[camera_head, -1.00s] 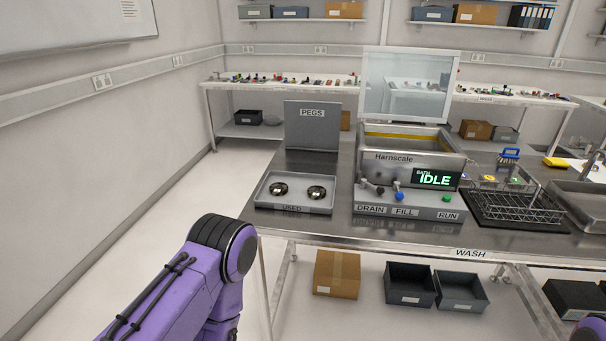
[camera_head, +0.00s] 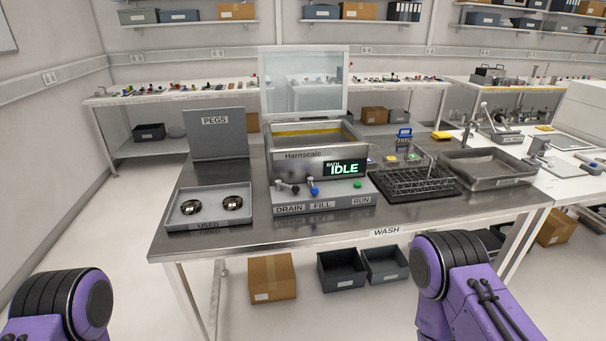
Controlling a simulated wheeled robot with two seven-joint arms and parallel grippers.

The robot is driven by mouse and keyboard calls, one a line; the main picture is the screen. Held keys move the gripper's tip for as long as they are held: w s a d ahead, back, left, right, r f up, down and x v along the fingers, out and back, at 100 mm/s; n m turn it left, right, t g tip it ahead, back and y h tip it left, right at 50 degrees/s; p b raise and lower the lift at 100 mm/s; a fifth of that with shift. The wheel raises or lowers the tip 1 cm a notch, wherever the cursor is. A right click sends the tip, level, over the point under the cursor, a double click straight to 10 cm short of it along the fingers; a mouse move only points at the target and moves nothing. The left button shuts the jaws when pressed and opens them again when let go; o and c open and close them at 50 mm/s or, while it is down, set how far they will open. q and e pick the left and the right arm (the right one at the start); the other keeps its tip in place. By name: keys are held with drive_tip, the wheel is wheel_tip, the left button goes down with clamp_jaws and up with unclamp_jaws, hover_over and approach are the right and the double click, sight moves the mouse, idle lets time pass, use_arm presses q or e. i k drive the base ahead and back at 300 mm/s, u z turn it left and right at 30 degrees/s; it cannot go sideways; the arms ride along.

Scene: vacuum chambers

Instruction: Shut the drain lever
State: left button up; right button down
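The drain lever (camera_head: 293,188) is a small dark lever on the grey front panel of the Harnscale bath (camera_head: 282,163), above the DRAIN label (camera_head: 289,209). It is too small to tell its exact angle or whether it is open. A blue-knobbed lever (camera_head: 314,190) stands just right of it, above the FILL label. A green button (camera_head: 357,184) is above RUN. The bath display (camera_head: 343,168) reads IDLE. Only purple and black links of my two arms show at the bottom left and right, well short of the panel. Both grippers are out of view.
The bath stands on a steel WASH table (camera_head: 330,232). Left of it are a USED tray (camera_head: 183,222) with two round metal parts and a PEGS panel (camera_head: 219,142). Right are a wire rack (camera_head: 418,182) and a sink (camera_head: 492,180). A cardboard box (camera_head: 271,277) and dark bins are below.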

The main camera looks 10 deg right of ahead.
sight(295, 188)
drive_tip(key=i, duration=0.9)
